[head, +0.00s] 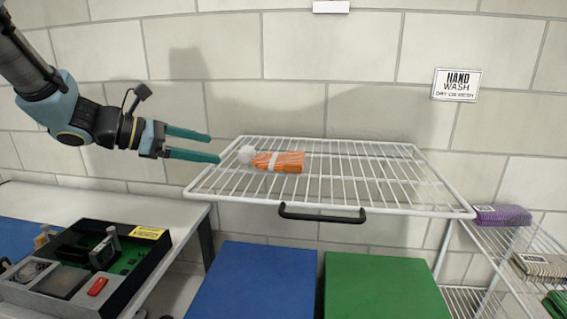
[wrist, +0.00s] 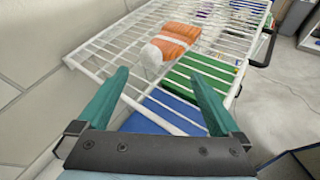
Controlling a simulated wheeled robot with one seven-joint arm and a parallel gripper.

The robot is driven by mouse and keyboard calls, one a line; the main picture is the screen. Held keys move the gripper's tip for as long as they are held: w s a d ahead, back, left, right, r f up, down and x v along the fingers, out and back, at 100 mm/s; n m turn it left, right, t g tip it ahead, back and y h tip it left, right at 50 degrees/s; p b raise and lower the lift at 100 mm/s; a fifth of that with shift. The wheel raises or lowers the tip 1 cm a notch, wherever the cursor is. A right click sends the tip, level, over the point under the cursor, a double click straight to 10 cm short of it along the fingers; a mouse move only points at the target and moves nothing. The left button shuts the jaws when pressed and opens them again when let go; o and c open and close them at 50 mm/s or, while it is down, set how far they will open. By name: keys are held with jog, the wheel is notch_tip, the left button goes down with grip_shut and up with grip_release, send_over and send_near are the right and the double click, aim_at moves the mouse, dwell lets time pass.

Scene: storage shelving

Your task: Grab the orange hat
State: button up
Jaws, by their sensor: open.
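The orange hat (head: 284,161) lies on the white wire shelf (head: 400,196), left of its middle. It has a white band and a white pompom that points left, towards my gripper. My gripper (head: 215,148) is open and empty at the shelf's left edge, a little short of the pompom. In the wrist view the hat (wrist: 178,42) is ahead of my gripper (wrist: 163,80), beyond the fingertips, with the pompom nearest.
A black handle (head: 322,214) is on the shelf's front edge. A blue panel (head: 255,283) and a green panel (head: 385,288) lie below. A tiled wall is close behind. A bench with an open device (head: 85,262) stands left; a wire rack with a purple item (head: 502,215) stands right.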

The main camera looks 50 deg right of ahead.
aim_at(244, 156)
jog(key=p+x, duration=0.3)
jog(key=x, duration=0.7)
jog(key=shift+w, duration=0.2)
jog(key=shift+c, duration=0.2)
grip_shut()
